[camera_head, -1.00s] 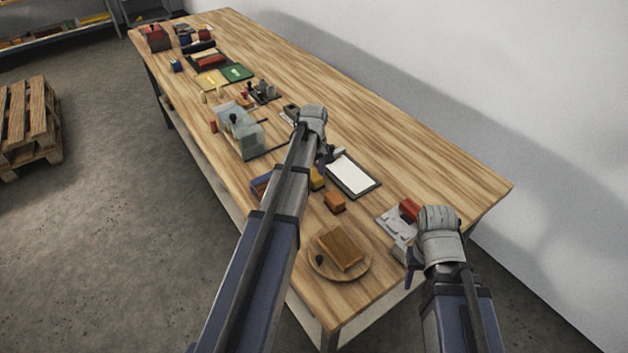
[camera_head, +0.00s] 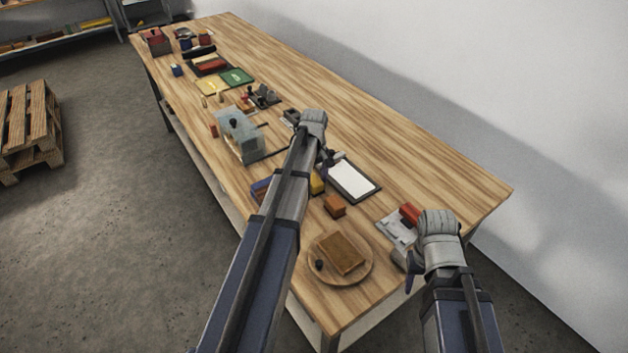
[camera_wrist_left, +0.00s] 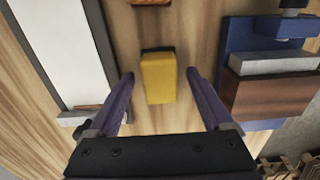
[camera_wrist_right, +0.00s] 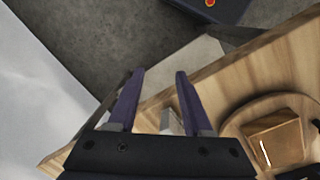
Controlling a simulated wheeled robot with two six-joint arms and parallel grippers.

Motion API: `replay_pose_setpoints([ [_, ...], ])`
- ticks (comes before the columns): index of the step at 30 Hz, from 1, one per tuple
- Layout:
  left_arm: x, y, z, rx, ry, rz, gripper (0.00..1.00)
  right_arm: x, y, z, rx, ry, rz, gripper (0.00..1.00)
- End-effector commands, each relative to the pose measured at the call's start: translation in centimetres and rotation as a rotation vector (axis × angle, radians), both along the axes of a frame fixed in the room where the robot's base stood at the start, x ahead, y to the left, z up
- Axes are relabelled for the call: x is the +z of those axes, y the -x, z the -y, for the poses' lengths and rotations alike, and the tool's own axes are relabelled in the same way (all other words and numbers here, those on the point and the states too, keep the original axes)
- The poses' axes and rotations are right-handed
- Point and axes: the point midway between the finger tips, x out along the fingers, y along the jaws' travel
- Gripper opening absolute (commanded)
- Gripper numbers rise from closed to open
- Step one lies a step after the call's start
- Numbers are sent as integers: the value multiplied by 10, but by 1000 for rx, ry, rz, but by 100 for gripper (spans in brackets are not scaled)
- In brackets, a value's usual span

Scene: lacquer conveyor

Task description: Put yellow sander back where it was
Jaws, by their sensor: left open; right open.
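The yellow sander (camera_head: 318,184) is on the wooden table, partly hidden behind my left forearm in the head view. In the left wrist view the yellow sander (camera_wrist_left: 158,79) shows as a yellow block with a dark far end, lying between the spread fingers. My left gripper (camera_wrist_left: 160,76) is open, with a gap on each side of the sander; its height above it is hard to tell. My right gripper (camera_wrist_right: 160,74) is open and empty at the table's near right edge, with floor beyond its fingertips.
A clipboard (camera_head: 351,178) lies right of the sander, and a blue-and-brown item (camera_wrist_left: 268,85) lies on its other side. An orange-brown block (camera_head: 335,205) and a round plate (camera_head: 319,270) with a brown block are nearer. The table's right strip (camera_head: 420,150) is clear.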

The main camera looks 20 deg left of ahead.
Motion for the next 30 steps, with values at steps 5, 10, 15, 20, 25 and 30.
replay_pose_setpoints([
  [5,17,0,0,0,0,0,84,18,0,0,0,0,0,50],
  [10,40,0,0,0,0,0,84,40,0,0,0,0,0,50],
  [15,66,0,0,0,0,0,84,66,0,0,0,0,0,50],
  [20,90,0,0,0,0,0,84,90,0,0,0,0,0,50],
  [25,112,0,0,0,0,0,84,112,0,0,1,0,0,50],
  [30,121,0,0,0,0,0,84,121,0,0,1,0,0,50],
])
